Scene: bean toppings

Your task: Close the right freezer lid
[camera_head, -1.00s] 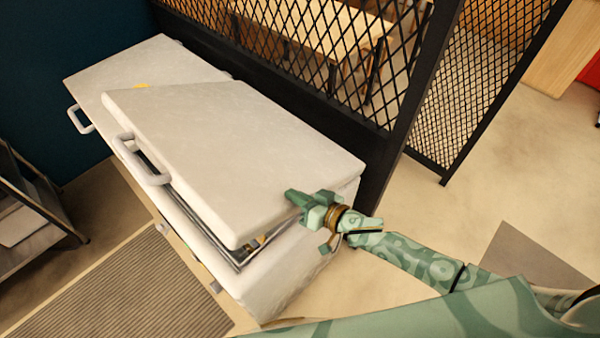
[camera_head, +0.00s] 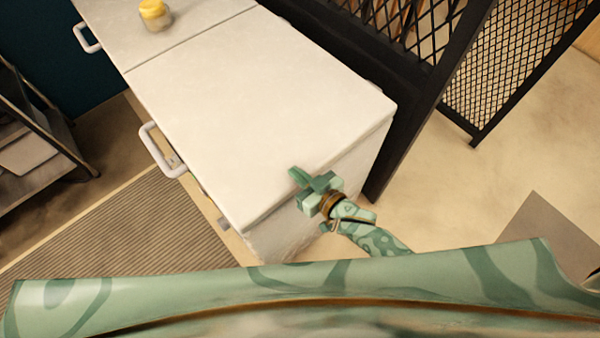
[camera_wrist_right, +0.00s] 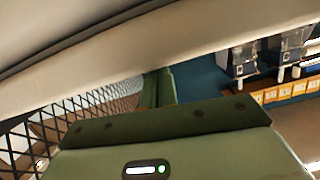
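The right freezer lid (camera_head: 262,105) is a white slab with a pale handle (camera_head: 160,150) on its front edge. It lies flat and looks level with the left lid (camera_head: 195,25), with a thin seam between them. No open gap into the freezer shows. My right gripper (camera_head: 297,177) is at the lid's near right edge, its fingers over the top surface; I cannot tell whether they touch it. In the right wrist view its green fingers (camera_wrist_right: 158,88) lie together with nothing between them, below a pale surface. My left gripper is out of view.
A small yellow-topped jar (camera_head: 154,14) stands on the left lid. A black mesh partition (camera_head: 400,45) runs behind the freezer. A dark metal rack (camera_head: 40,130) stands at left, and a ribbed mat (camera_head: 110,230) lies in front. Floor at right is open.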

